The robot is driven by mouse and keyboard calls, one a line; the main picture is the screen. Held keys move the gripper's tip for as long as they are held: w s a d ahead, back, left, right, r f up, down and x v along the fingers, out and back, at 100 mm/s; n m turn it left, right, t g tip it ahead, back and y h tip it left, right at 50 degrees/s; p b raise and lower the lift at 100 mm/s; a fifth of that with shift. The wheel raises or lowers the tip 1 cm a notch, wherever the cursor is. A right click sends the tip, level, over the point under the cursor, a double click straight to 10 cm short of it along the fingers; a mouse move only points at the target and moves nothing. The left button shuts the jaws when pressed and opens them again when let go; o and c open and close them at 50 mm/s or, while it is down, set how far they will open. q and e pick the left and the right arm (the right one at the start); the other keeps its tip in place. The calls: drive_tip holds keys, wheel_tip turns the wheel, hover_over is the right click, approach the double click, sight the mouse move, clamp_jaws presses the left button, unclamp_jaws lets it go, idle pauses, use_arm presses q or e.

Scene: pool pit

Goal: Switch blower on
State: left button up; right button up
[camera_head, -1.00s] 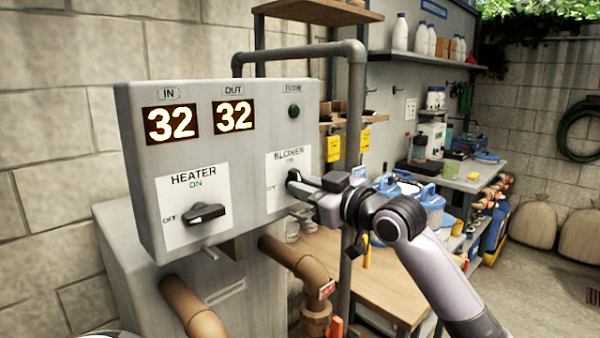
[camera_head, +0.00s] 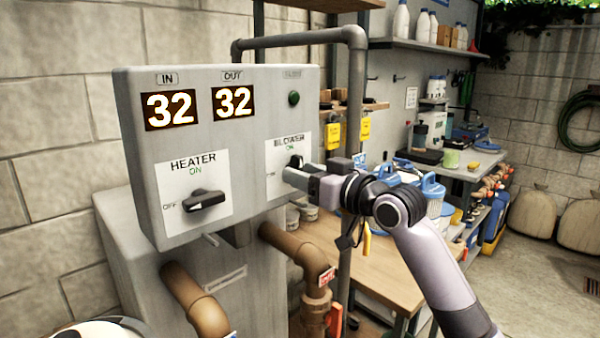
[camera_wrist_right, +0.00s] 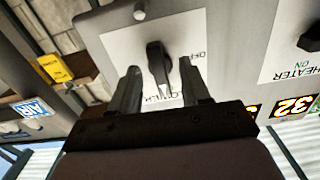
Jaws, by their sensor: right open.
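The grey control box (camera_head: 240,135) has a white blower panel (camera_head: 275,185) with ON at the top and OFF at the left. The black blower knob (camera_head: 296,161) stands upright, towards ON. In the right wrist view, which is turned over, the knob (camera_wrist_right: 156,60) points at the blower lettering, with OFF off to one side. My right gripper (camera_head: 300,178) is at the panel. Its open fingers (camera_wrist_right: 160,88) stand on either side of the knob's pointer end, with gaps showing. The gripper partly hides the panel in the head view. My left gripper is not in view.
The heater knob (camera_head: 204,199) sits to the left and points to OFF. Two displays (camera_head: 234,103) read 32. A grey pipe (camera_head: 357,100) rises right of the box. Brown pipes (camera_head: 297,248) run below it. A wooden bench (camera_head: 375,265) stands behind my right arm.

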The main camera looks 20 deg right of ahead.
drive_tip(key=v, duration=0.7)
idle(0.4)
drive_tip(key=s+a+f+m+g+h, duration=0.1)
drive_tip(key=s+f+g, duration=0.15)
drive_tip(key=f, duration=1.15)
drive_tip(key=s+a+f+g+h, duration=0.1)
drive_tip(key=s+a+f+h, duration=0.15)
drive_tip(key=f, duration=1.15)
drive_tip(key=s+a+f+g, duration=0.1)
drive_tip(key=s+a+f, duration=0.1)
drive_tip(key=s+f, duration=0.7)
drive_tip(key=s+a+f+g, duration=0.2)
drive_tip(key=s+f, duration=0.7)
drive_tip(key=shift+s+a, duration=0.35)
drive_tip(key=shift+s, duration=0.05)
